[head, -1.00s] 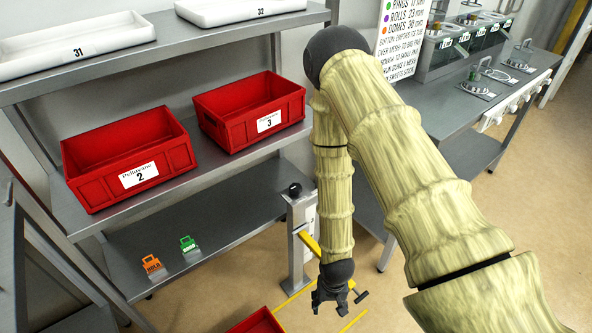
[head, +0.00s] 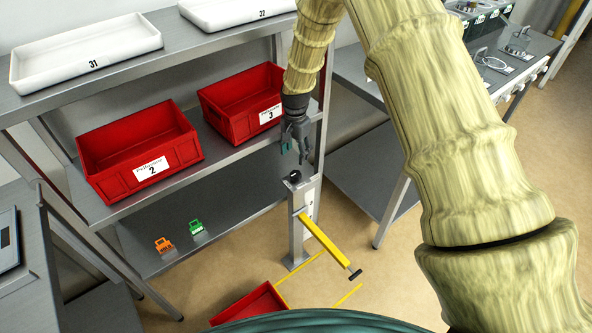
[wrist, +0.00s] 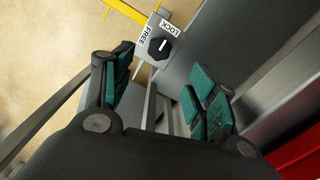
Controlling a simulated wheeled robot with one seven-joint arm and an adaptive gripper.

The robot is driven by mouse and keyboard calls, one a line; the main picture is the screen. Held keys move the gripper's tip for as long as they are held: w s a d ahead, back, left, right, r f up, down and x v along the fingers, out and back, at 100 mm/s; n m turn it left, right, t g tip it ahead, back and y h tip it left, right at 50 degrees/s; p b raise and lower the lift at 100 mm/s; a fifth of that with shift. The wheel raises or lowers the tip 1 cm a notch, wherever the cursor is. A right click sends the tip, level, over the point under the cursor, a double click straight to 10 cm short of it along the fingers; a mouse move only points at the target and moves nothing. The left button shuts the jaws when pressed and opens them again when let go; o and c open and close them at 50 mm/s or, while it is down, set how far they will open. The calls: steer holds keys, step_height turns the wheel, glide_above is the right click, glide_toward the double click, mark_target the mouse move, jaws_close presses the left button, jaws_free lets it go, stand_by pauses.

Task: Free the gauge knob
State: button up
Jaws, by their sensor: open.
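The gauge knob (head: 295,177) is a small black knob on top of a grey post (head: 300,225). In the wrist view the knob (wrist: 159,46) sits on a plate with the labels FREE (wrist: 151,33) and LOCK (wrist: 171,26). A pale line on the knob points up between the labels, nearer LOCK's side; its exact setting is hard to tell. My gripper (head: 297,155) is above the knob, fingers pointing down, apart from it. The wrist view shows its teal-padded fingers (wrist: 165,90) spread with nothing between them.
A yellow bar (head: 328,243) with a black end sticks out from the post. Red bins 2 (head: 140,185) and 3 (head: 232,122) stand on the shelf behind and left. Orange (head: 164,245) and green (head: 196,228) items lie on the lower shelf. A red bin (head: 250,303) is on the floor.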

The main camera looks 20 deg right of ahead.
mark_target(296, 174)
steer(key=shift+f+p, duration=1.2)
steer(key=shift+f, duration=3.95)
steer(key=c, duration=1)
steer(key=shift+c, duration=0.2)
